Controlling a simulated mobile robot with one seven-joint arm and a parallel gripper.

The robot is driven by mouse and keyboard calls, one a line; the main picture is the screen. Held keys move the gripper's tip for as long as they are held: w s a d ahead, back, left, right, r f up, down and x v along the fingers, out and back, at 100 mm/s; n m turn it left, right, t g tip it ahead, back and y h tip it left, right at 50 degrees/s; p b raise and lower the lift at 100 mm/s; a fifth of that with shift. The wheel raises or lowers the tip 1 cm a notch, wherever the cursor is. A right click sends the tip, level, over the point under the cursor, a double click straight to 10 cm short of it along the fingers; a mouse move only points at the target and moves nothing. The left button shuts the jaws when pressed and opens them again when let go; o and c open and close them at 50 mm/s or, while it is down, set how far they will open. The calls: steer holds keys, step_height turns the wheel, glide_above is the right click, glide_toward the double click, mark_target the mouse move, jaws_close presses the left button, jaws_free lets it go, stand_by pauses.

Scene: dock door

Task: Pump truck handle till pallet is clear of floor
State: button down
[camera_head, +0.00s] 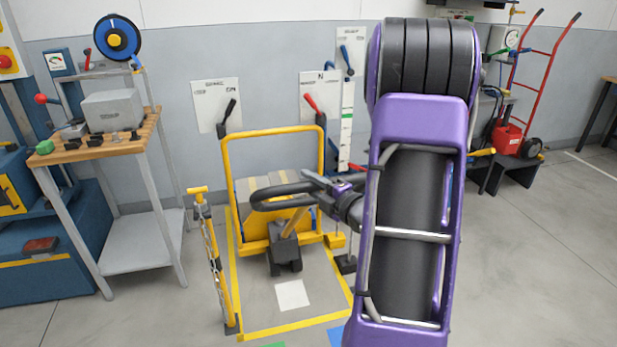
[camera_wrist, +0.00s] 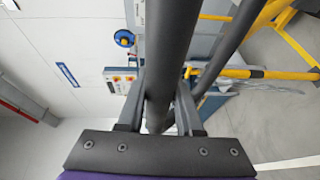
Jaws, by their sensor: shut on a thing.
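The truck handle is a black loop (camera_head: 283,192) on a yellow shaft, above the truck's dark wheel base (camera_head: 285,255). My gripper (camera_head: 325,192) comes in from the right at the loop's right side. In the wrist view the dark handle bar (camera_wrist: 165,75) runs between the fingers of my gripper (camera_wrist: 158,115), which are shut on it. Behind the handle a cardboard load (camera_head: 256,190) stands within the yellow frame (camera_head: 270,131). The pallet's underside is hidden, so its gap to the floor cannot be told.
A yellow post with a chain (camera_head: 213,265) stands left of the truck. A wooden-topped bench (camera_head: 100,148) is farther left. Yellow floor tape (camera_head: 290,328) borders the truck's bay. A red hand truck (camera_head: 540,80) stands at the back right. Open floor (camera_head: 530,250) lies at right.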

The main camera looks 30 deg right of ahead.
steer(key=shift+s+r, duration=0.1)
steer(key=shift+r, duration=0.2)
steer(key=c, duration=0.9)
jaws_free()
steer(key=shift+o, duration=1.1)
steer(key=shift+s+r, duration=0.1)
steer(key=shift+s, duration=0.1)
steer(key=shift+o, duration=0.5)
steer(key=shift+a+f, duration=0.1)
steer(key=shift+f, duration=0.1)
steer(key=shift+f, duration=0.2)
steer(key=s+d+r, duration=0.1)
steer(key=s+d, duration=0.1)
steer(key=s, duration=1.5)
steer(key=shift+r, duration=0.3)
